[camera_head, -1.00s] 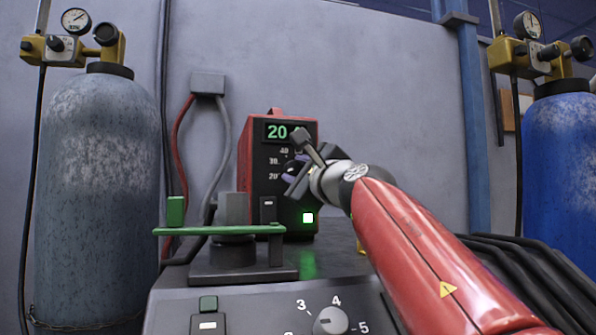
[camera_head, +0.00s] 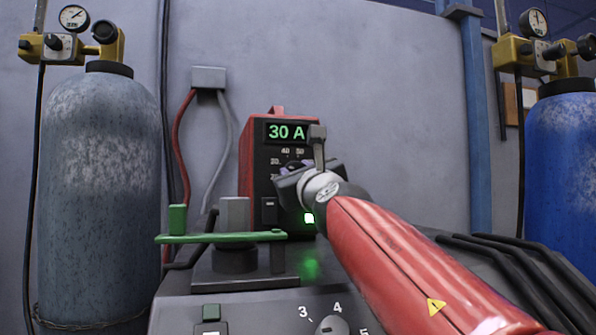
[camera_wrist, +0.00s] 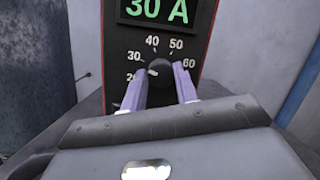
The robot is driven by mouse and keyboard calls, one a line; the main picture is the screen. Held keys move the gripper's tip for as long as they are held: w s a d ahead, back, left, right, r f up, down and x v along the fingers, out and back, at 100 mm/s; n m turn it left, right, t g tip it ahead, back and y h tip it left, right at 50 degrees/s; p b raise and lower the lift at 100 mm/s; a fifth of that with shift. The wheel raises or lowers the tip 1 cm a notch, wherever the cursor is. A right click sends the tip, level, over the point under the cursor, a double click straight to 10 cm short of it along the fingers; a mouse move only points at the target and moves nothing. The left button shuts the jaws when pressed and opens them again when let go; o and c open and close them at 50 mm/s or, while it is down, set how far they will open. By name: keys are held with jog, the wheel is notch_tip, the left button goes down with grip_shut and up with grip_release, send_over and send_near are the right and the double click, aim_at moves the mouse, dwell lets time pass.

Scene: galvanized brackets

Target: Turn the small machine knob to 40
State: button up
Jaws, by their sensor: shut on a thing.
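The small red machine (camera_head: 246,165) stands on the bench, and its green display (camera_head: 286,132) reads 30 A. In the wrist view the display (camera_wrist: 157,9) also reads 30 A. The black knob (camera_wrist: 159,69) sits below it, within a dial marked 20 to 60. A pale mark on the knob is at its lower left, toward the 20 and 30 side. My gripper (camera_wrist: 160,85) is shut on the knob, one purple finger on each side. In the head view my gripper (camera_head: 296,178) covers most of the dial and the knob is largely hidden.
A green lever (camera_head: 220,238) on a grey block stands in front of the small machine. A larger knob (camera_head: 333,326) marked 3, 4, 5 is on the panel below. Gas cylinders stand at left (camera_head: 100,180) and right (camera_head: 562,170). Dark cables lie at the right.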

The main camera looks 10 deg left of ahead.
jog(key=shift+s+a+m+t+h, duration=0.15)
jog(key=shift+m+h, duration=0.35)
jog(key=shift+m, duration=0.7)
jog(key=shift+w+a+m+t+h, duration=0.1)
jog(key=shift+m+t+h, duration=0.3)
jog(key=shift+m, duration=0.8)
jog(key=shift+d+m+h, duration=0.1)
jog(key=shift+m+h, duration=0.2)
jog(key=shift+m, duration=0.5)
jog(key=o, duration=1)
jog(key=shift+c, duration=0.2)
jog(key=b+v, duration=0.5)
jog(key=v, duration=0.2)
jog(key=shift+s+b, duration=0.3)
jog(key=shift+s, duration=0.05)
jog(key=shift+d+f, duration=0.1)
